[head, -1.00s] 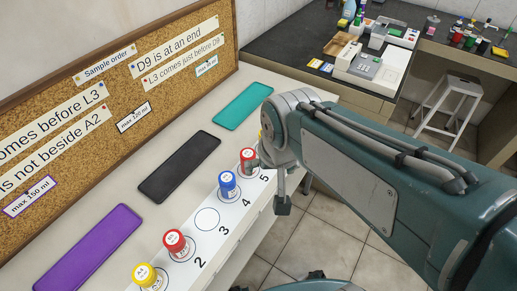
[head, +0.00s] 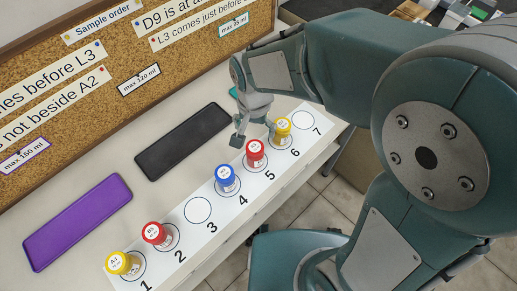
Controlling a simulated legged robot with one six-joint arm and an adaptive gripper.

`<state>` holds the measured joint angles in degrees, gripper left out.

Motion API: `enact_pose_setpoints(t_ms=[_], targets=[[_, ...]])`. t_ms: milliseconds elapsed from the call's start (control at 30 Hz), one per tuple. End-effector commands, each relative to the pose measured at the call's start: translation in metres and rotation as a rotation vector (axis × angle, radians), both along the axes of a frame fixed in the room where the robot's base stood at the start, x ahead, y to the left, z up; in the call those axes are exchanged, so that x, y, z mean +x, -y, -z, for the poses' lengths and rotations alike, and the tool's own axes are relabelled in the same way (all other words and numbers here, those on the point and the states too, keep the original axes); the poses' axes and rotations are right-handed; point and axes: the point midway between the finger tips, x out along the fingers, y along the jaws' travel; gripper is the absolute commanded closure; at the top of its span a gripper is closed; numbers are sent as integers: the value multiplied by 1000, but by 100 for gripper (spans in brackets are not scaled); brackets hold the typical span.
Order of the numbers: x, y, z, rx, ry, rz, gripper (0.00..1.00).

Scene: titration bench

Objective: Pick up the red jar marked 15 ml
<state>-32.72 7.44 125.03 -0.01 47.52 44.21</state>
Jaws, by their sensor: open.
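Two red-capped jars stand upright on the white numbered strip (head: 228,229): one red jar (head: 154,235) at spot 2 and another red jar (head: 255,153) at spot 5. Their volume markings are too small to read, so I cannot tell which is the 15 ml one. My gripper (head: 256,137) is open and empty, pointing down, over the back edge of the strip, close behind the spot 5 red jar. One finger partly overlaps the yellow jar in this view; I cannot tell whether anything touches.
A yellow jar (head: 282,128) stands at spot 6, a blue jar (head: 227,177) at spot 4, another yellow jar (head: 122,264) at spot 1. Spots 3 and 7 are empty. Purple (head: 78,222) and black (head: 184,142) mats lie behind, before the corkboard (head: 100,88).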

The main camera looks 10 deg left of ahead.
Motion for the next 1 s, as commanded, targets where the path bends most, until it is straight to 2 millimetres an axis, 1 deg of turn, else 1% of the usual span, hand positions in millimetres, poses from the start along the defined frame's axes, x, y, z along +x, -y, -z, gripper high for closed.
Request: enact_pose_setpoints(t_ms=[33,100,200,367,633,733,967,1000], targets=[[-1,1,10,-3,-6,0,0],[-1,1,22,-3,-5,0,0],[-1,1,36,-3,-5,0,0],[-1,1,47,-2,-2,0,0],[-4,-1,86,-1,-3,0,0],[-4,-1,94,0,-1,0,0],[-3,-1,95,1,0,0,0],[-3,-1,95,1,0,0,13]])
